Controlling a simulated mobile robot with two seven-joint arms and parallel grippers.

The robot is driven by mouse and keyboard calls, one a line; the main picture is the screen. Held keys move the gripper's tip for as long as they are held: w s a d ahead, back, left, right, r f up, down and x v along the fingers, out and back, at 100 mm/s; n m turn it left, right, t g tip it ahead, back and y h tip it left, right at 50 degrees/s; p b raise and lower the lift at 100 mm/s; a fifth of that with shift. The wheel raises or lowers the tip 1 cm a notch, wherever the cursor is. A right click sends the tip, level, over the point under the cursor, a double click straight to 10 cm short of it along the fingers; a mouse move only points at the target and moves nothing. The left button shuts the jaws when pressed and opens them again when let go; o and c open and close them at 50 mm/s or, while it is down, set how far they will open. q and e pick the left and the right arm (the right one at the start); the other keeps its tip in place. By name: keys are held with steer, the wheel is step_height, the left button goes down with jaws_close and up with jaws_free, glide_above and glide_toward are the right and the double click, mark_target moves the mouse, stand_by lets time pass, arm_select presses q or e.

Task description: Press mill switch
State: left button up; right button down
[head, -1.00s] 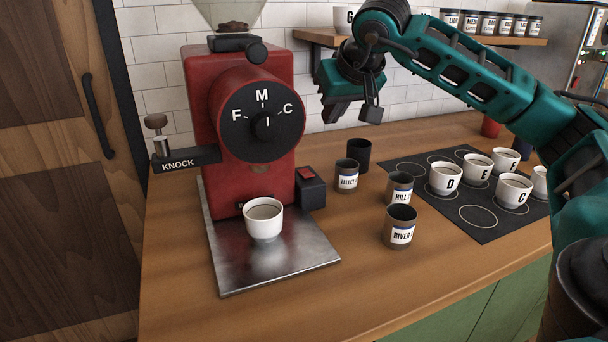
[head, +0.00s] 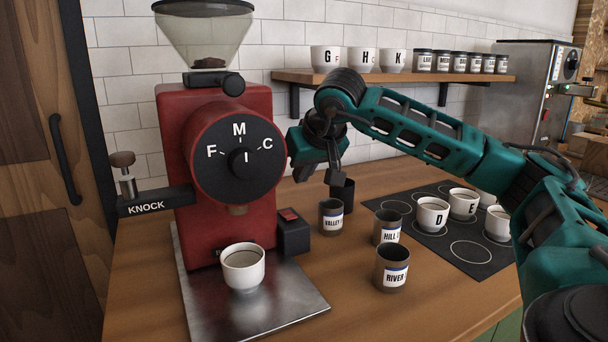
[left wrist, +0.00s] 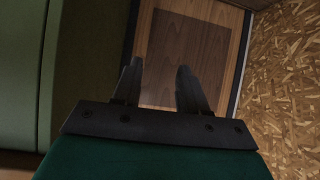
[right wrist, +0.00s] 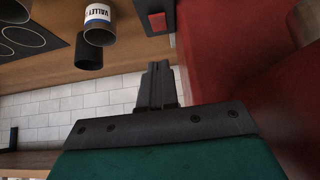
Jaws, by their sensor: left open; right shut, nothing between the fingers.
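The mill switch (head: 289,215) is a red rocker on top of a small black box (head: 294,238) at the right foot of the red mill (head: 228,225). My right gripper (head: 300,174) is shut and empty. It hangs above the switch box, right of the dial, and is apart from the switch. In the right wrist view the shut fingers (right wrist: 157,85) show below the red switch (right wrist: 157,21), with a gap between. My left gripper is not in the head view. In the left wrist view its fingers (left wrist: 157,88) are apart with nothing between them.
A white cup (head: 243,270) stands on the metal tray (head: 290,305) before the mill. Tins, including the Valley tin (head: 331,218), stand right of the switch. Lettered cups sit on a black mat (head: 470,260). A shelf (head: 440,77) runs along the wall behind.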

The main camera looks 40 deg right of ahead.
glide_above(290, 214)
steer(key=s+a, duration=0.1)
steer(key=s, duration=0.2)
step_height(290, 214, down, 5)
steer(key=shift+a+r+b, duration=0.1)
steer(key=shift+b, duration=0.2)
step_height(290, 214, down, 4)
steer(key=shift+w+r+b, duration=0.1)
steer(key=shift+r+b, duration=0.1)
steer(key=shift+b, duration=0.1)
arm_select(q)
steer(key=shift+w+d, duration=0.3)
steer(key=shift+d, duration=0.15)
arm_select(e)
steer(key=shift+f, duration=0.5)
arm_select(q)
steer(key=shift+f, duration=0.1)
arm_select(e)
steer(key=shift+s+f+t+b, duration=0.25)
steer(key=shift+f+t+b, duration=0.15)
steer(key=shift+b, duration=0.8)
steer(key=shift+r, duration=0.15)
steer(key=shift+w+r+p, duration=0.1)
steer(key=shift+r+p, duration=0.25)
steer(key=shift+p, duration=0.15)
steer(key=shift+r+p, duration=0.3)
steer(key=shift+r, duration=0.05)
arm_select(q)
steer(key=shift+d, duration=0.15)
